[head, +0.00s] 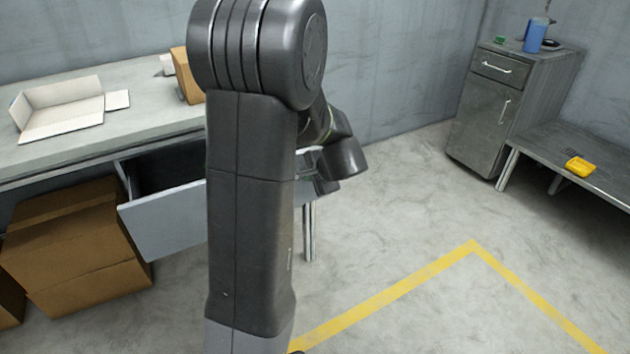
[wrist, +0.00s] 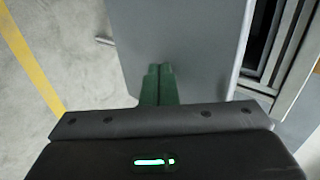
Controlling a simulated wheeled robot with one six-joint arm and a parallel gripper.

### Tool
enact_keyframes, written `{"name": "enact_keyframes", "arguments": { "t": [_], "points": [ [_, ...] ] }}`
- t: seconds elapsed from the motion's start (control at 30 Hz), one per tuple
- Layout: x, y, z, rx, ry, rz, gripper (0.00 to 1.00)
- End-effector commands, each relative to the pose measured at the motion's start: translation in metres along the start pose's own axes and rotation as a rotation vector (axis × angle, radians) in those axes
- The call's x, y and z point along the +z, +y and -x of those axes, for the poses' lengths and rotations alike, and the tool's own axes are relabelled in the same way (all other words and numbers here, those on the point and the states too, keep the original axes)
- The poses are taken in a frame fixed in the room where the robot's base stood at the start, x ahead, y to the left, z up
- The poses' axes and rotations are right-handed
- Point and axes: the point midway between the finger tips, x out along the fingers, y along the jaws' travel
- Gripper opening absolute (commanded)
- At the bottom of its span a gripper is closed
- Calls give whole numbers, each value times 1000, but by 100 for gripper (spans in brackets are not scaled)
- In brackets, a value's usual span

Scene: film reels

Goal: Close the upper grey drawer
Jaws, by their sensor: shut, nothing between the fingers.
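The grey drawer (head: 165,222) under the workbench at the left is pulled out, with its dark inside showing behind the front panel. My arm hides its right part. In the wrist view a flat grey panel (wrist: 185,40), which looks like the drawer front, fills the upper middle, with a dark gap to its right. My gripper (wrist: 158,68) has its green fingers together and empty, pointing at this panel. I cannot tell whether the fingertips touch it. In the head view the gripper's fingers are hidden behind my arm.
The workbench (head: 150,128) holds an open white box (head: 62,115) and a cardboard box (head: 187,78). Cardboard boxes (head: 75,245) stand under it, close to the drawer. A grey cabinet (head: 490,115) and a low table (head: 600,150) stand at the right. The floor between is clear.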

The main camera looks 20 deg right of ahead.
Motion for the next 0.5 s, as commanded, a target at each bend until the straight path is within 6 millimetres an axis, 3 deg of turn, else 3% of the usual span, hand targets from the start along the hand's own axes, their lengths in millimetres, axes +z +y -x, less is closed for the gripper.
{"name": "enact_keyframes", "arguments": {
  "t": [0.5],
  "points": [
    [0, -7, -7, 0, 0, 1, 0]
  ]
}}
